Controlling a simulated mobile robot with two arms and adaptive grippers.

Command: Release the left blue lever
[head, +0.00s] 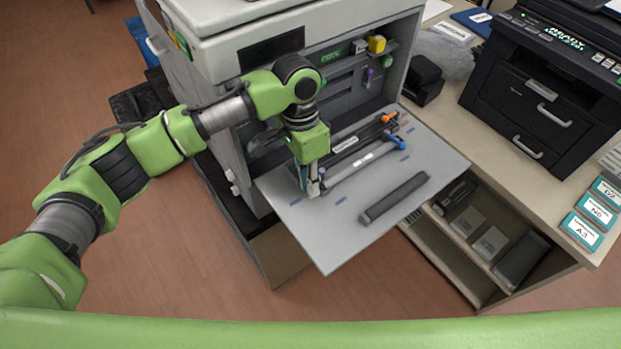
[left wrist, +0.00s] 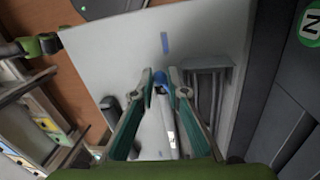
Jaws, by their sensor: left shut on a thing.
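The left blue lever (left wrist: 160,88) shows between the fingertips of my left gripper (left wrist: 161,78) in the left wrist view. The gripper is closed on it, with a white bar (left wrist: 158,130) running back between the fingers. In the head view my left gripper (head: 312,188) points down at the near left end of the pale bar unit (head: 362,161), just above the lowered grey door (head: 350,225). The gripper hides the left lever there. Another blue lever (head: 396,143) stands at the unit's far right end. My right gripper is not in view.
A dark cartridge (head: 394,198) lies on the right part of the door. An orange-ended dark bar (head: 355,140) lies behind the pale unit. The open printer (head: 245,40) rises behind, with a black printer (head: 545,90) on the counter at right.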

